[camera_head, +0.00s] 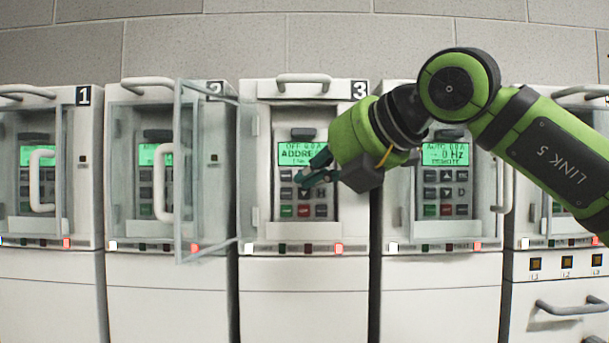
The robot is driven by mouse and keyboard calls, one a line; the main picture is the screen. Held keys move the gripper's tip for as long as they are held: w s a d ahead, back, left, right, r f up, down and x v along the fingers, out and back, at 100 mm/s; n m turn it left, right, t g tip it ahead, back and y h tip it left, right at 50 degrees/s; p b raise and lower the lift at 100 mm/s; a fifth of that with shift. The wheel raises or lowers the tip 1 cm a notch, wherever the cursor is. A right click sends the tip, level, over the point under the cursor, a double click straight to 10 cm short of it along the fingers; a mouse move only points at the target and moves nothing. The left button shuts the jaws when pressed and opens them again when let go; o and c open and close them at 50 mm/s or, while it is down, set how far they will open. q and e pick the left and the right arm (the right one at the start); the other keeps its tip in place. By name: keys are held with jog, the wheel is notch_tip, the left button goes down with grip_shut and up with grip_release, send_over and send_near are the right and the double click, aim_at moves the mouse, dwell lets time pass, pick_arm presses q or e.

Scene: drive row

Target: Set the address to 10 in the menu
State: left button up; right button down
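The drive cabinet marked 3 (258,220) stands in the middle. Its green menu screen (290,154) reads "OFF 0.0A" and "ADDRE..."; the right part with the value is hidden behind my gripper. Its keypad (304,210) has dark keys in the upper rows and a green key and red keys at the bottom. My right gripper (309,178) reaches in from the right, with its dark fingertips in front of the upper keys. The fingers look close together, but I cannot tell whether they are shut or whether they touch a key. My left gripper is not in view.
A clear door (207,175) with a handle hangs open left of cabinet 3, in front of cabinet 2 (128,232). Cabinet 1 (82,232) stands at the left. Another cabinet with a lit screen (445,154) stands right of cabinet 3, partly behind my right arm.

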jog(key=shift+w+d+r, duration=0.1)
jog(key=shift+w+r, duration=0.05)
jog(key=shift+r, duration=0.1)
dwell(1.2)
jog(key=shift+a+f+b, duration=0.2)
jog(key=shift+f+b, duration=0.25)
jog(key=shift+f, duration=0.05)
jog(key=shift+f, duration=0.1)
jog(key=shift+f, duration=0.1)
jog(key=shift+w+a, duration=0.15)
jog(key=shift+w, duration=0.35)
jog(key=shift+s+r, duration=0.45)
jog(key=shift+r, duration=0.05)
jog(key=shift+w+r, duration=0.1)
jog(key=shift+w, duration=0.05)
dwell(0.4)
